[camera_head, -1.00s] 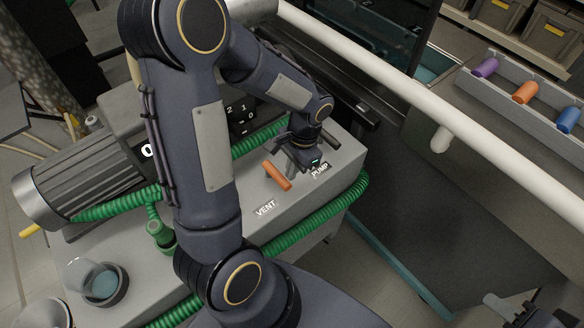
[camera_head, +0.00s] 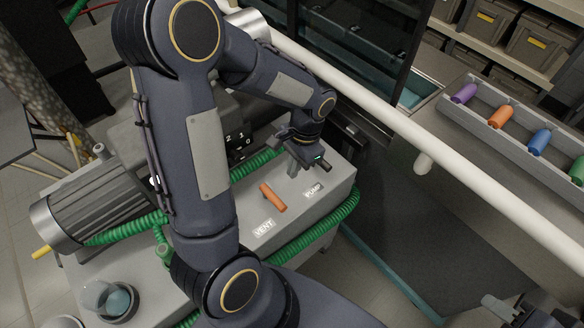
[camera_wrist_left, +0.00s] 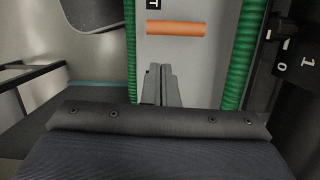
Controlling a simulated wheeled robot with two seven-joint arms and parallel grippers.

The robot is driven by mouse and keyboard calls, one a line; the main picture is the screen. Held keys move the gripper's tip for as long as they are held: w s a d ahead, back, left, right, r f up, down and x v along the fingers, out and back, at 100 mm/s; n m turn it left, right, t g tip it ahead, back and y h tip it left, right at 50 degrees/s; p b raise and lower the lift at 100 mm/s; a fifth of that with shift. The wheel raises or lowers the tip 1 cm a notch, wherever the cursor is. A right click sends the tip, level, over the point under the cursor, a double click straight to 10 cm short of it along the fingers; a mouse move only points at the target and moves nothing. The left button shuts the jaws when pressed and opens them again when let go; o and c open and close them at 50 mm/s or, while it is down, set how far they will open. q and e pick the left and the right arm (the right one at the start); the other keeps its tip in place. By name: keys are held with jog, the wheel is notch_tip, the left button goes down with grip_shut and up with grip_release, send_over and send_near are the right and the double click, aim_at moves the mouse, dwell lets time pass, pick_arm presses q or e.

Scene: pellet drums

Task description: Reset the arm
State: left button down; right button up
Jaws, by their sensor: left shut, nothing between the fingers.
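My left gripper (camera_head: 292,170) is shut and empty above the grey pump box (camera_head: 335,185), near its PUMP label (camera_head: 313,190). In the left wrist view its shut fingers (camera_wrist_left: 158,72) point toward the box top, with nothing between them. The orange VENT handle (camera_head: 272,197) lies to its left in the head view, apart from the fingers; it also shows in the left wrist view (camera_wrist_left: 173,28). A dark bar (camera_head: 322,165) shows beside the gripper; I cannot tell whether it touches. My right gripper (camera_head: 497,304) is partly visible at the bottom right; its jaws are unclear.
A green ribbed hose (camera_head: 345,208) runs along the box edge. A ribbed motor (camera_head: 100,205) and a glass vessel (camera_head: 118,300) stand at left. A white pipe (camera_head: 400,120) crosses diagonally. A grey rack (camera_head: 480,120) holds several coloured cylinders at right.

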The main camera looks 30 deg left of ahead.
dwell(0.4)
pick_arm(q)
jog(key=s+d+r+n+t+h+b, duration=0.1)
jog(key=s+d+r+n+t+h, duration=0.1)
jog(key=s+r+t, duration=0.2)
jog(key=s+d+r+n+t+h+b, duration=0.1)
jog(key=s+d+r+n+t+h, duration=0.1)
jog(key=s+r, duration=0.4)
jog(key=s+d+n+t, duration=0.1)
jog(key=s+t, duration=0.1)
jog(key=shift+s+r+n+h+b, duration=0.3)
jog(key=shift+r, duration=0.1)
